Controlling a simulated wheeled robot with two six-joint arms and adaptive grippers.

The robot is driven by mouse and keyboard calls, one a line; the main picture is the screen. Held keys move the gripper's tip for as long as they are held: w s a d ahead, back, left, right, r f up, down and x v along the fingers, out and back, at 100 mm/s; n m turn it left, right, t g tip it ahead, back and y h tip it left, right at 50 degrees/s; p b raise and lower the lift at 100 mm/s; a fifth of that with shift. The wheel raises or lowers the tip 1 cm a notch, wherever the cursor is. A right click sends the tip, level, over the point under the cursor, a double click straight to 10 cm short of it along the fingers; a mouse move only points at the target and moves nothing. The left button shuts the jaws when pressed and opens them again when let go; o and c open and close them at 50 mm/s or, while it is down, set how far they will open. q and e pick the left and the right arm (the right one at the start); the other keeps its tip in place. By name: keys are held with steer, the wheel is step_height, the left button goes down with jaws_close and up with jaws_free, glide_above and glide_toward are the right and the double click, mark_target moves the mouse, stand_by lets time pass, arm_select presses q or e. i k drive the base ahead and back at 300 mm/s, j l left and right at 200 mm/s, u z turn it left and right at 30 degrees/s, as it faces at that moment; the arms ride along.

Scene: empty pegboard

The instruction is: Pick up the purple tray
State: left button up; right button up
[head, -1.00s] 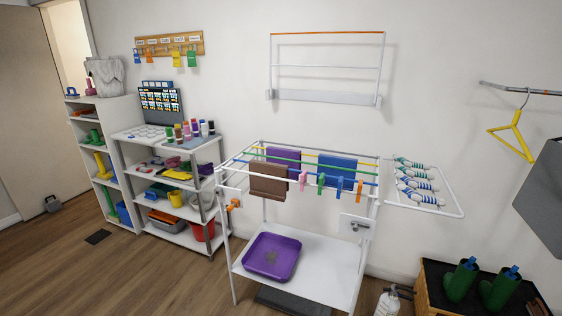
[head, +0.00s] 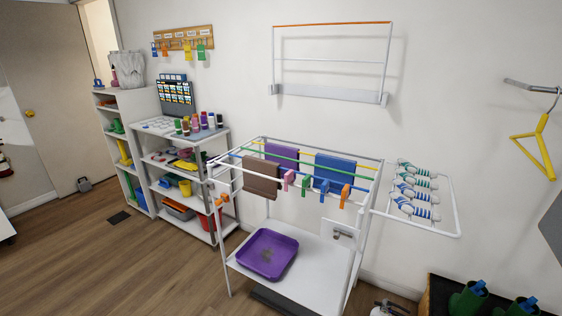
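The purple tray (head: 247,252) lies flat on the white lower shelf (head: 311,282) of the drying rack. It is a shallow square tray with a raised rim and a small greyish mark in its middle. Nothing stands on it. The rack's bars and hanging cloths are above it, and a front leg stands to its left. Neither of my grippers shows in the head view.
The drying rack (head: 229,237) carries brown, purple and blue cloths and several clothes pegs. A white shelf unit (head: 190,217) stands to its left. A black-topped box with green boots (head: 468,301) is at lower right. Wooden floor (head: 120,270) is clear at front left.

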mark_target(268, 253)
steer(key=i+j+z, duration=0.3)
steer(key=i+j, duration=0.15)
steer(key=i+j+z, duration=0.15)
steer(key=j, duration=0.25)
steer(key=i+j+z, duration=0.35)
steer(key=j, duration=0.3)
steer(key=i+j+z, duration=0.15)
steer(key=j, duration=0.2)
